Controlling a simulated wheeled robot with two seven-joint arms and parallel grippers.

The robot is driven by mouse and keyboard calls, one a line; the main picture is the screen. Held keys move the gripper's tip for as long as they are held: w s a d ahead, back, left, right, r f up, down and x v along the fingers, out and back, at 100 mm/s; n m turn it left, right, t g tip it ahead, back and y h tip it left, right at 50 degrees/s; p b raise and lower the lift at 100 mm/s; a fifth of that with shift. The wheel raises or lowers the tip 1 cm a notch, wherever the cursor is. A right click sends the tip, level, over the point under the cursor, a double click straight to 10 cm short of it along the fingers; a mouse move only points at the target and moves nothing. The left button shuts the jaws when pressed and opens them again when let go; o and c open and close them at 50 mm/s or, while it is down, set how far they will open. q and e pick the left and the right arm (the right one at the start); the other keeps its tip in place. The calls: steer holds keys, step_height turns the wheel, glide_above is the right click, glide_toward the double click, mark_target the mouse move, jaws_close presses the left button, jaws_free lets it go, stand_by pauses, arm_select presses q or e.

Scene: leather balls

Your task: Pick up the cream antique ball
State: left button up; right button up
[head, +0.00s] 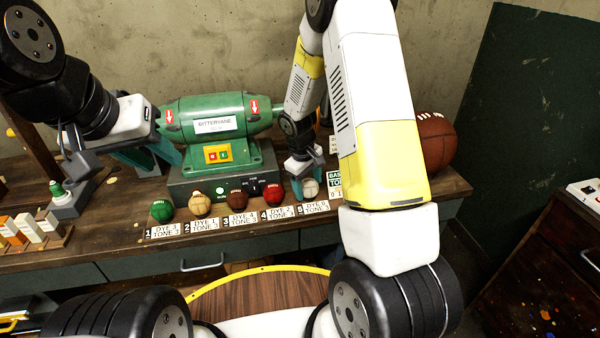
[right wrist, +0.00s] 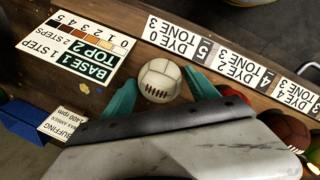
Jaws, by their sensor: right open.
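The cream ball (head: 309,188) with dark lacing sits at the right end of a row of balls, behind a card reading 5, DYE 0, TONE 3. In the right wrist view the cream ball (right wrist: 160,80) lies between the two teal fingers of my right gripper (right wrist: 162,92). My right gripper (head: 306,180) is open and comes down over the ball from behind; I cannot tell whether a finger touches it. My left gripper (head: 155,154) is open and empty at the left end of the green grinder, away from the ball.
Red (head: 272,193), brown (head: 237,198), tan (head: 200,203) and green (head: 162,210) balls stand left of the cream one. The green grinder (head: 210,125) stands behind them. A large brown laced ball (head: 436,143) sits at the right. A tone card (right wrist: 82,48) lies beside the cream ball.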

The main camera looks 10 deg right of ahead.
steer(key=shift+w+d+f, duration=0.1)
steer(key=shift+f, duration=0.55)
steer(key=c, duration=0.9)
steer(key=shift+o, duration=0.2)
steer(key=shift+r, duration=0.1)
